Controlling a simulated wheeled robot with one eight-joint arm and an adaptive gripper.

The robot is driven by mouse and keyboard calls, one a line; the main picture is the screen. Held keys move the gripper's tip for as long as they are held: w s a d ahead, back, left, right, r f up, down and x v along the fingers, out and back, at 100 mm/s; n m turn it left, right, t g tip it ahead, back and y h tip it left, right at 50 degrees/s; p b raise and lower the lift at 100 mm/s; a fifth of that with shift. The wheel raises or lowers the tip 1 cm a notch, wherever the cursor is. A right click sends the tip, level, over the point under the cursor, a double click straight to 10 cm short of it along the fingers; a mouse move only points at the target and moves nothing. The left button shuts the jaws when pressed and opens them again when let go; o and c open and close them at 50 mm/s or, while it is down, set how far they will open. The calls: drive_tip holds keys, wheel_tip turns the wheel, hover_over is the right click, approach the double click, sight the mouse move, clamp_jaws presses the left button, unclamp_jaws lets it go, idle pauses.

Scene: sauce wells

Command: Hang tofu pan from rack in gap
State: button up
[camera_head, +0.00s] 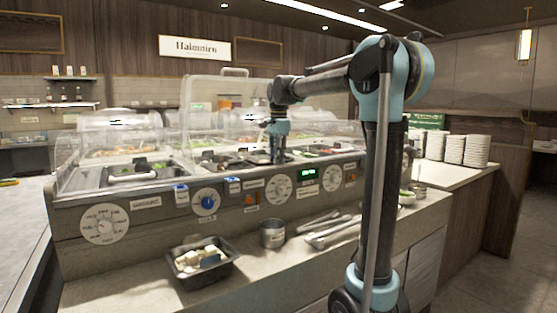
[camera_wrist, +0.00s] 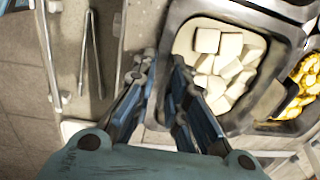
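A black pan (camera_head: 231,270) with white tofu cubes and a dark bluish piece sits on the front counter ledge in the head view. In the wrist view, a dark-rimmed pan (camera_wrist: 300,38) of white cubes lies right of my gripper, beside yellow food; I cannot tell whether it is the same pan. My gripper (camera_head: 278,152) points down over the wells in the head view. In the wrist view its fingers (camera_wrist: 162,60) are apart with nothing between them. The rack and any gap in it are not clear in the head view.
The front panel (camera_head: 130,225) carries dials. A clear cover (camera_head: 215,105) rises left of my arm. Plates (camera_head: 475,150) stand at right.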

drive_tip(key=o, duration=0.4)
drive_tip(key=shift+s+f, duration=0.35)
drive_tip(key=shift+o, duration=0.6)
drive_tip(key=shift+w+a, duration=0.1)
drive_tip(key=shift+a, duration=0.05)
drive_tip(key=shift+w, duration=0.1)
drive_tip(key=shift+r, duration=0.15)
wheel_tip(320, 180, up, 12)
drive_tip(key=shift+s, duration=0.3)
drive_tip(key=shift+d+f, duration=0.2)
